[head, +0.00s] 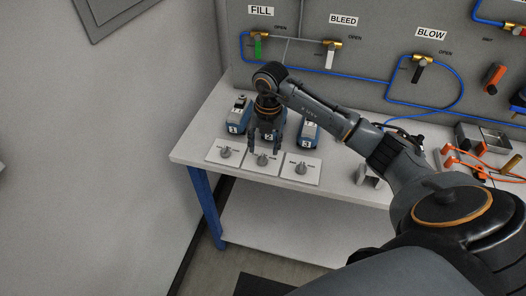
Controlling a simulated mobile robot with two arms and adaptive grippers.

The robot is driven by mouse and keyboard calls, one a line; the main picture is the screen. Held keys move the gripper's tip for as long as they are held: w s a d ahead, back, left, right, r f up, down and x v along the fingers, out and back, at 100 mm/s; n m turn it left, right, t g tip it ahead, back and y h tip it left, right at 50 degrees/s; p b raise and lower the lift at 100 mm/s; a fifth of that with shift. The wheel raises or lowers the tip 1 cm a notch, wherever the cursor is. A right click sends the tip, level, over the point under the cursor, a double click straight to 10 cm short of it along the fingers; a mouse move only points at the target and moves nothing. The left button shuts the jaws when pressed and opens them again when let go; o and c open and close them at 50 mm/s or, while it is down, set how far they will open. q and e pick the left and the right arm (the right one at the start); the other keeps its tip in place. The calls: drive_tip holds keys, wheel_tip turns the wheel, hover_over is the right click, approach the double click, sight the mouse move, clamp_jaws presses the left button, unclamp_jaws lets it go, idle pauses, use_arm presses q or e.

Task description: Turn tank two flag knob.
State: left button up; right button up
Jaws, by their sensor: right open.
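Three white plates, each with a grey knob, lie in a row at the bench's front left. The middle knob (262,160) is in front of the blue tank labelled 2 (269,136). My right gripper (265,150) is open and points down between tank 2 and the middle knob, with its fingers close above or behind the knob. Whether it touches the knob I cannot tell. The gripper hides much of tank 2. My left gripper is out of view.
Tank 1 (238,116) with its knob (225,153) is on the left, tank 3 (309,131) with its knob (301,168) on the right. Behind stands a panel with FILL (261,11), BLEED and BLOW valves. Orange clamps (460,160) lie on the bench's right.

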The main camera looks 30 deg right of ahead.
sight(263, 156)
drive_tip(key=shift+w+a+f+p, duration=0.15)
drive_tip(key=shift+f+p, duration=0.15)
drive_tip(key=shift+f, duration=1.85)
drive_tip(key=shift+c, duration=0.4)
clamp_jaws()
